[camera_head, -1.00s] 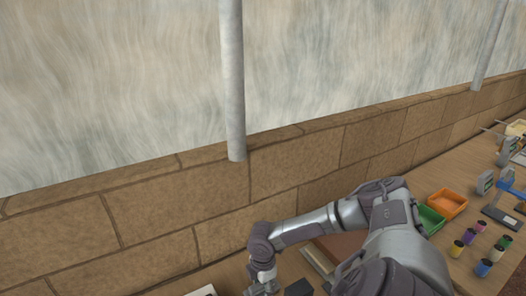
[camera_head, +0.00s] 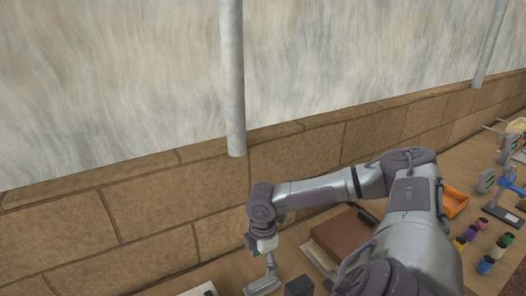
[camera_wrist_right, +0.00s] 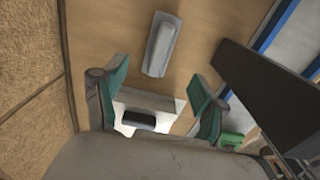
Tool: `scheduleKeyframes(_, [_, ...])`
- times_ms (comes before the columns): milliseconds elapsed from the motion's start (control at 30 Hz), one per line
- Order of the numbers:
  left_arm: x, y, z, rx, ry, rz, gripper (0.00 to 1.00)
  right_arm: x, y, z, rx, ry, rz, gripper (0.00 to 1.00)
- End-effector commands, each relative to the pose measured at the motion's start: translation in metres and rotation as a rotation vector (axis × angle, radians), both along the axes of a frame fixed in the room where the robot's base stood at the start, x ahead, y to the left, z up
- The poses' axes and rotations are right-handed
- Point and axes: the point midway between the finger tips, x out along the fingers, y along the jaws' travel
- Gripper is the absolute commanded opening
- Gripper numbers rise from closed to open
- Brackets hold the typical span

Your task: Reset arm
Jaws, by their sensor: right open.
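My right arm reaches in from the lower right in the head view. My right gripper (camera_head: 261,245) hangs from its wrist, close to the stone wall and above the wooden table. In the right wrist view my right gripper (camera_wrist_right: 162,95) has its two teal fingers wide apart. They hold nothing. A white block with a dark part (camera_wrist_right: 150,103) shows beyond the gap between them, and a grey oblong object (camera_wrist_right: 162,45) lies on the table past the fingertips. My left gripper is not in view.
The stone wall (camera_head: 150,225) runs along the table's back edge. A brown box (camera_head: 342,236) and a dark block (camera_head: 299,286) sit right of the gripper. Farther right are an orange tray (camera_head: 457,202) and several coloured cylinders (camera_head: 486,265).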

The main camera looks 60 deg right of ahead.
Motion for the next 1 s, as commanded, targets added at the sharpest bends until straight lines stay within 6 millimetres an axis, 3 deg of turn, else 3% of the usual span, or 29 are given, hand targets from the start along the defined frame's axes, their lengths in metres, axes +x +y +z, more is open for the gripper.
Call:
scheduleKeyframes(200, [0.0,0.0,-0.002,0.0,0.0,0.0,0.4,0.0,0.0,0.016,0.0,-0.001,0.001,0.71])
scheduleKeyframes(800, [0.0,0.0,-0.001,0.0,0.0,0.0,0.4,0.0,0.0,0.017,0.0,0.0,0.0,0.71])
scheduleKeyframes(1000, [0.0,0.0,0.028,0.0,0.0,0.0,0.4,0.0,0.0,0.047,0.0,-0.001,0.0,0.71])
